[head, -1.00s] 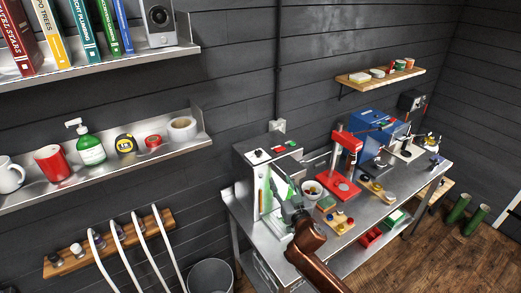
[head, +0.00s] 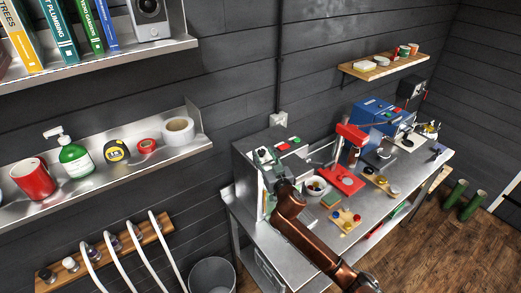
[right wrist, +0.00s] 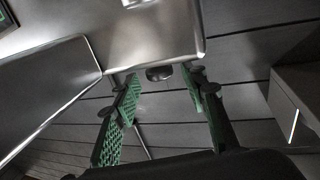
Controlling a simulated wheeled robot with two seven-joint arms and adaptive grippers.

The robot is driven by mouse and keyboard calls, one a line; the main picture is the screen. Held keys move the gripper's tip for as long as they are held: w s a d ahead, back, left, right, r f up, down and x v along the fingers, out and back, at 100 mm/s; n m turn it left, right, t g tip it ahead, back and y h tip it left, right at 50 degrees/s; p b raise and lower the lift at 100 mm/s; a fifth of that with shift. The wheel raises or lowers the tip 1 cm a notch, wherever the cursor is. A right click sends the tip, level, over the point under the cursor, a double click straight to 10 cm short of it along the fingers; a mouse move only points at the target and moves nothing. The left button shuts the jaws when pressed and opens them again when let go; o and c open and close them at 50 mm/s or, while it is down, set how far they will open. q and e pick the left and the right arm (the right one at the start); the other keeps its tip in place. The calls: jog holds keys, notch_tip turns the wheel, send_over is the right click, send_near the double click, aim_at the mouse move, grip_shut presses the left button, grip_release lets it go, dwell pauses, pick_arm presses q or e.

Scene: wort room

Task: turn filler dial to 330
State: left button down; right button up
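The filler seems to be the grey metal box machine (head: 243,167) at the left end of the steel bench, with a red and a green button on top. My right gripper (head: 266,165) is in front of it and hides part of its front. In the right wrist view my right gripper (right wrist: 163,88) is open, its green-padded fingers apart with nothing gripped. A dark round knob (right wrist: 159,73), perhaps the dial, shows beyond and between the fingertips, below a shiny metal panel (right wrist: 150,35). Its setting cannot be read. My left gripper is not in view.
On the steel bench (head: 290,241) stand a bowl (head: 316,186), a red press (head: 350,142) and a blue machine (head: 377,112). A wooden block with colored knobs (head: 344,221) lies near the front. A bin (head: 212,275) stands left of the bench.

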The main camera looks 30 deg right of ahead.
jog(key=shift+w+d, duration=0.2)
jog(key=shift+w, duration=1.15)
jog(key=c, duration=0.7)
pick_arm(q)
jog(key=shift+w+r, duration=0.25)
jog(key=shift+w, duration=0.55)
pick_arm(e)
grip_shut()
